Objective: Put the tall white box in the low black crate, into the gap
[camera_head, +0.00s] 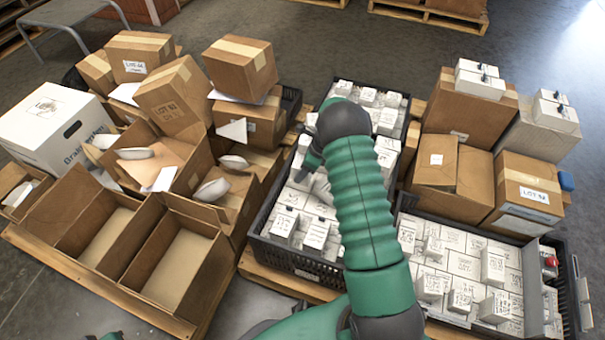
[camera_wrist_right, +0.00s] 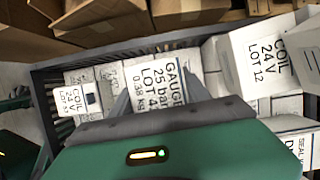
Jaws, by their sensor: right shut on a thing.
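The low black crate (camera_head: 300,262) stands in the middle of the head view, packed with many white boxes of differing heights. Its dark wall (camera_wrist_right: 130,48) also crosses the right wrist view. My right gripper (camera_head: 304,172) reaches down over the crate's left side. In the right wrist view my right gripper (camera_wrist_right: 160,88) is shut on a white box (camera_wrist_right: 155,82) labelled GAUGE 25 bar, among other white boxes. My forearm hides part of the crate, and the gap cannot be made out. I cannot tell whether the held box touches its neighbours.
Open brown cartons (camera_head: 175,270) stand left of the crate. A second crate (camera_head: 565,290) with white boxes is at the lower right. Stacked brown boxes (camera_head: 465,120) rise at the right. A white COIL box (camera_wrist_right: 255,50) stands tall near my right gripper.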

